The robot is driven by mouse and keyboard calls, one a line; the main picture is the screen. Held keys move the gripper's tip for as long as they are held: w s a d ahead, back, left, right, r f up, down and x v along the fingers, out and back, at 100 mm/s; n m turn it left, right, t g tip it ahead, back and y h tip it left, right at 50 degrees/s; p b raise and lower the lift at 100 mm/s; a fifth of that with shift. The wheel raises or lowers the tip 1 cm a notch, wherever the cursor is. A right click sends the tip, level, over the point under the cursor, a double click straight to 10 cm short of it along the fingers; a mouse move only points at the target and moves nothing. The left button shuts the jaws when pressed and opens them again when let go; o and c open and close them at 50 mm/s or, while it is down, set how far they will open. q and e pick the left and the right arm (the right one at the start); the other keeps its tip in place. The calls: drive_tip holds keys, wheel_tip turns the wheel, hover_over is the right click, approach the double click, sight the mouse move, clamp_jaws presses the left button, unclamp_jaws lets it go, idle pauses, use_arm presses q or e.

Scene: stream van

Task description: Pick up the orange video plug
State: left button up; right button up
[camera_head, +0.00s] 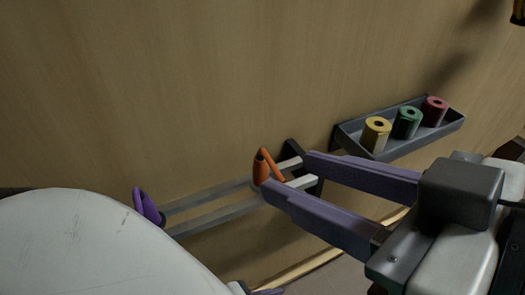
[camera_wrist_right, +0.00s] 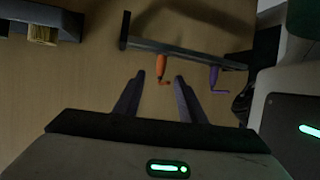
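The orange video plug (camera_head: 261,168) hangs on a grey two-bar rail (camera_head: 215,211) on the wooden wall. In the right wrist view the orange plug (camera_wrist_right: 160,66) shows just beyond the fingertips, roughly in line with the gap between them. My right gripper (camera_head: 288,172) is open, its purple-grey fingers spread and pointing at the plug. In the head view the lower fingertip overlaps the plug's lower part; I cannot tell whether they touch.
A purple plug (camera_head: 148,207) hangs at the rail's left end, also in the right wrist view (camera_wrist_right: 214,76). A grey wall tray (camera_head: 377,153) holds a yellow (camera_head: 375,135), a green (camera_head: 407,123) and a red roll (camera_head: 434,111). A dark bracket (camera_head: 303,166) ends the rail.

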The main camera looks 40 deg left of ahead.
sight(261, 161)
drive_tip(key=x, duration=0.4)
drive_tip(key=shift+a+r, duration=0.3)
drive_tip(key=shift+a, duration=0.1)
drive_tip(key=shift+c, duration=0.2)
clamp_jaws()
